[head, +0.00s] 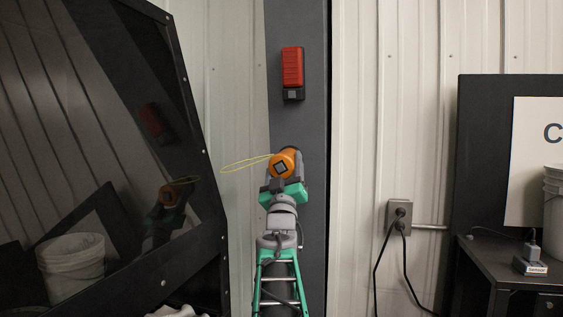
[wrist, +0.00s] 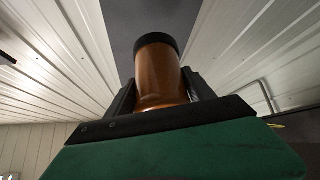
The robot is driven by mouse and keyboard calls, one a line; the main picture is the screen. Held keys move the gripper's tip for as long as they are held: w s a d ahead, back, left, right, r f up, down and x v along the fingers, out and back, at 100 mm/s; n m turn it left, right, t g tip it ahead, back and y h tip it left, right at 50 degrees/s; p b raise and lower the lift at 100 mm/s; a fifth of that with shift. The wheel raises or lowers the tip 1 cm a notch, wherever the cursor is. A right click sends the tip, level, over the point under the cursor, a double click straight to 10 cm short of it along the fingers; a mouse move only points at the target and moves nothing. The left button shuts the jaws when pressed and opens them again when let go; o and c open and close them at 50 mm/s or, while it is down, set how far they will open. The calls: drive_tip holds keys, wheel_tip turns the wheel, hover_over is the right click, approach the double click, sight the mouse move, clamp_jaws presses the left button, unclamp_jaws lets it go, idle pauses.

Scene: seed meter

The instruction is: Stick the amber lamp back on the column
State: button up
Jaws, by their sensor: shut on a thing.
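The amber lamp (head: 284,164) is an orange cylinder with a dark end. My gripper (head: 283,180) is shut on it and holds it in front of the dark grey column (head: 299,120), below the red lamp. A thin yellow loop (head: 243,163) hangs out to the left from the lamp. In the wrist view the lamp (wrist: 161,75) stands between the two black fingers of my gripper (wrist: 162,92), its black end pointing away toward the grey column (wrist: 143,22). I cannot tell whether that end touches the column.
A red lamp (head: 292,70) with a dark base is mounted higher on the column. A dark glossy panel (head: 110,150) stands close on the left and mirrors the arm. An outlet (head: 398,214) with black cords is on the right wall, beside a dark desk (head: 510,262).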

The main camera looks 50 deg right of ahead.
drive_tip(key=d+p, duration=0.1)
drive_tip(key=p, duration=0.1)
drive_tip(key=w+d+r+p, duration=0.1)
drive_tip(key=d, duration=0.1)
drive_tip(key=w+d+p, duration=0.1)
drive_tip(key=d+p, duration=0.1)
drive_tip(key=shift+r+p, duration=0.15)
drive_tip(key=shift+p, duration=0.2)
drive_tip(key=shift+w+d+f+p, duration=0.2)
drive_tip(key=shift+w+d+p, duration=0.1)
drive_tip(key=shift+d+p, duration=0.25)
drive_tip(key=shift+w+d, duration=0.1)
drive_tip(key=shift+d, duration=0.15)
drive_tip(key=o, duration=1.5)
drive_tip(key=shift+o, duration=0.2)
